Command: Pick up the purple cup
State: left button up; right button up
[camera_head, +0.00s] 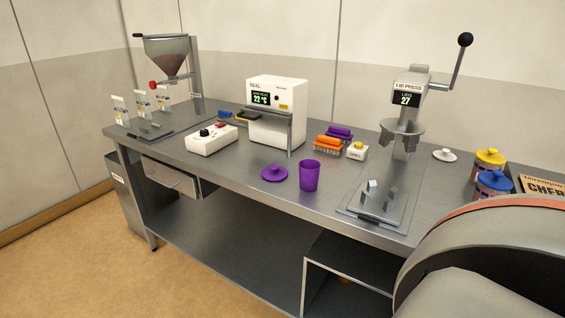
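The purple cup (309,176) stands upright on the grey metal bench (235,180), near its front edge and about the middle of the view. A purple lid (274,174) with a small knob lies flat on the bench just left of the cup, apart from it. Neither of my grippers shows in the head view. Nothing is seen touching or holding the cup.
Behind the cup are the white sealer (277,110) and racks of orange and purple pieces (328,142). A lid press (407,110) and its base plate (378,205) stand to the right. A white control box (211,139) is left. Jars (493,185) are far right.

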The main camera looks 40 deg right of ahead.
aim_at(309, 170)
jog(key=i+j+z, duration=0.2)
jog(key=i, duration=0.4)
jog(key=i+z, duration=0.2)
jog(key=i, duration=0.4)
jog(key=z, duration=1.55)
